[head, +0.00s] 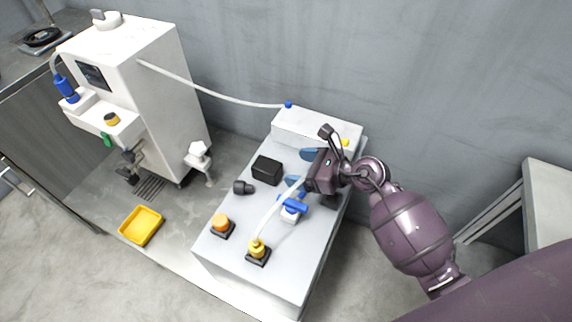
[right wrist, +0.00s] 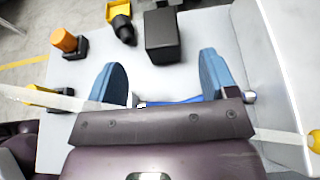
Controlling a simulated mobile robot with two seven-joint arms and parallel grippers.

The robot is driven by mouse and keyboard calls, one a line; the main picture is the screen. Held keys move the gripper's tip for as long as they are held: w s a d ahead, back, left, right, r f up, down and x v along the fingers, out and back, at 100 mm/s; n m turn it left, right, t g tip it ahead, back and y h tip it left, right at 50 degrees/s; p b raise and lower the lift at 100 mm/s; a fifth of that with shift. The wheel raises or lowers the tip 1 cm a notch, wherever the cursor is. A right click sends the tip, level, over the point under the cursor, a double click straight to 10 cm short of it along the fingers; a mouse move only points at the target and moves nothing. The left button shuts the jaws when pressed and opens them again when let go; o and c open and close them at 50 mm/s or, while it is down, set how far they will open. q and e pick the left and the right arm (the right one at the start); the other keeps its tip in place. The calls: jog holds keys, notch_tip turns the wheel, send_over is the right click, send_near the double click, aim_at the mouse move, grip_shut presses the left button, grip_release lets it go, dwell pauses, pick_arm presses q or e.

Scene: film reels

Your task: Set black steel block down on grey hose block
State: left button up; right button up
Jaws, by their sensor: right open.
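The black steel block (head: 267,169) stands on the top of a pale grey cabinet (head: 225,247). In the right wrist view the black block (right wrist: 162,42) lies ahead of my fingers, roughly centred between them. My right gripper (head: 301,170) is open and empty, its blue fingers pointing at the block from the right, apart from it. The open fingers also show in the right wrist view (right wrist: 160,78). A pale grey raised block (head: 315,131) at the cabinet's back has a hose end at its blue fitting; I cannot tell if it is the grey hose block. My left gripper is not in view.
A black knob (head: 243,187), an orange button (head: 221,224), a yellow hose fitting (head: 257,248) and a blue-handled valve (head: 293,208) stand near the block. A white machine (head: 170,90) and a yellow tray (head: 141,226) are at the left. Hoses cross the space.

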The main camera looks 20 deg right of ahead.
jog(key=shift+v, duration=0.95)
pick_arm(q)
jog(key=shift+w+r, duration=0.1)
pick_arm(e)
jog(key=s+d+r+m+t+h+p, duration=0.25)
jog(key=s+r+m+t, duration=0.2)
jog(key=m, duration=0.65)
jog(key=s+d+r+m+t+h+p, duration=0.15)
jog(key=s+r+m+t+p, duration=0.35)
jog(key=m, duration=0.6)
pick_arm(q)
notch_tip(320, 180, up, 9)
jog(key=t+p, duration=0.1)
jog(key=p, duration=0.2)
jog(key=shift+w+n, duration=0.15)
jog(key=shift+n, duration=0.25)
pick_arm(e)
jog(key=s+d+f+m+g+h, duration=0.1)
jog(key=s+f+m+g, duration=0.3)
jog(key=s+m, duration=0.5)
jog(key=s+d+f+m+g+h, duration=0.2)
jog(key=s+f+m+g+h, duration=0.2)
jog(key=s+m, duration=0.5)
jog(key=m, duration=0.4)
jog(key=shift+s+f+h, duration=0.2)
jog(key=shift+f+h, duration=0.05)
jog(key=shift+h, duration=0.05)
